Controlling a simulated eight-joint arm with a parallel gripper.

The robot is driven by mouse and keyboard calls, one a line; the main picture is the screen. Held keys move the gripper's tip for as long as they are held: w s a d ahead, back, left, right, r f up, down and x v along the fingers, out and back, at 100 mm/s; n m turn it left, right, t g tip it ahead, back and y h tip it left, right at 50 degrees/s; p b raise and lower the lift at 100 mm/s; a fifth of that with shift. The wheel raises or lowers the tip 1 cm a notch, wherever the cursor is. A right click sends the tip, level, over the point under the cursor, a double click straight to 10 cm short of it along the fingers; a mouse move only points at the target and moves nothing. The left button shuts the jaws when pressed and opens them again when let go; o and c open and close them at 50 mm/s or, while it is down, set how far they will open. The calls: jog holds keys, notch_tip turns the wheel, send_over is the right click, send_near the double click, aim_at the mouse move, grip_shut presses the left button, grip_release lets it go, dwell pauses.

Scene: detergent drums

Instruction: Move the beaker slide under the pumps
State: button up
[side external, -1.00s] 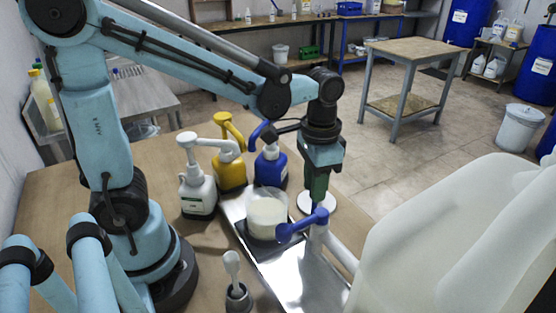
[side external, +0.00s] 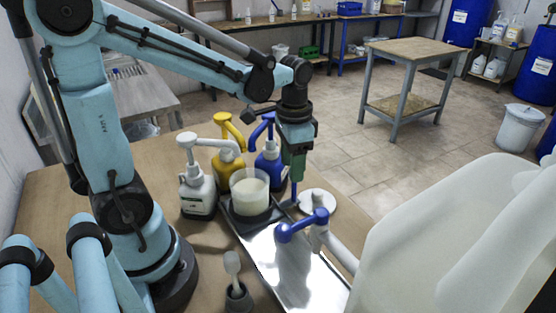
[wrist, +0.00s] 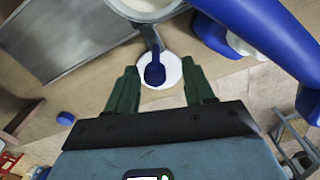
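A clear beaker (side external: 250,190) with pale contents stands upright on a dark slide (side external: 248,216) at the far end of a shiny metal track (side external: 290,270). It is close in front of the white pump bottle (side external: 197,190), yellow pump bottle (side external: 229,172) and blue pump bottle (side external: 270,170). I cannot tell whether a spout is directly above it. My gripper (side external: 295,177) points down to the right of the beaker. In the wrist view my gripper (wrist: 160,88) has its green fingers apart, with the slide's blue-ended handle (wrist: 155,74) between them and gaps on both sides. The beaker's rim (wrist: 147,12) is cut off at the top there.
A large translucent jug (side external: 450,240) blocks the right foreground. A scoop in a small grey cup (side external: 238,295) stands left of the track.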

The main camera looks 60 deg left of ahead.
jog(key=shift+d+r, duration=0.1)
jog(key=shift+r, duration=0.05)
notch_tip(320, 180, up, 12)
dwell(0.8)
jog(key=s+d+f+n+t, duration=0.3)
jog(key=f+t, duration=0.4)
jog(key=f, duration=0.1)
jog(key=shift+s+d+f, duration=0.2)
jog(key=shift+d, duration=0.05)
